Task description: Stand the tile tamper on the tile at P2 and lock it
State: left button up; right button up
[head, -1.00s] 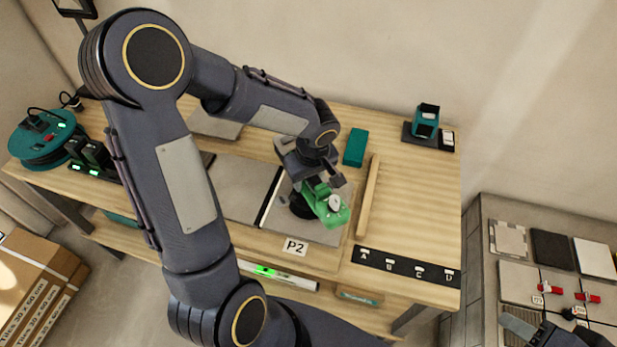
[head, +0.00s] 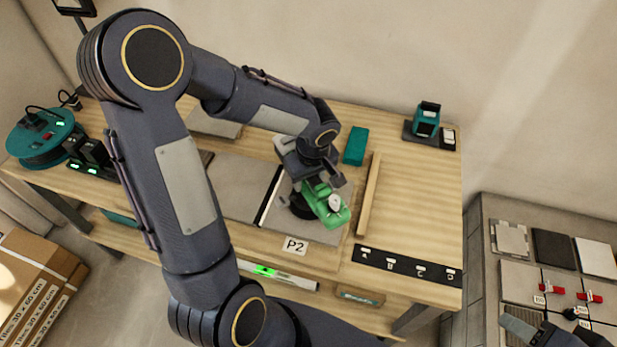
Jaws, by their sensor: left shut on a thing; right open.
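The green tile tamper (head: 333,213) stands on a grey tile (head: 318,233) behind the P2 label (head: 294,246). Its dark round foot (head: 300,207) appears to rest on the tile. My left gripper (head: 318,182) is shut on the tamper from above; its fingers partly hide the tamper's body. I cannot tell from this view whether the tamper is locked. My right gripper (head: 535,330) shows only in part at the bottom right corner, open and apart from the tamper.
A wooden strip (head: 369,195) lies right of the tile. A teal block (head: 355,146) sits behind. A black strip marked A to D (head: 407,266) lies at the front right. A teal device (head: 427,119) stands at the back right. Sample tiles and red clamps (head: 552,288) lie on the right-hand shelf.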

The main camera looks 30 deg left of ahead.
dwell(0.4)
pick_arm(q)
jog(key=o, duration=1.1)
jog(key=shift+o, duration=0.4)
jog(key=shift+f, duration=0.1)
jog(key=r, duration=0.5)
jog(key=d+r, duration=0.1)
jog(key=r, duration=0.2)
jog(key=shift+s, duration=0.3)
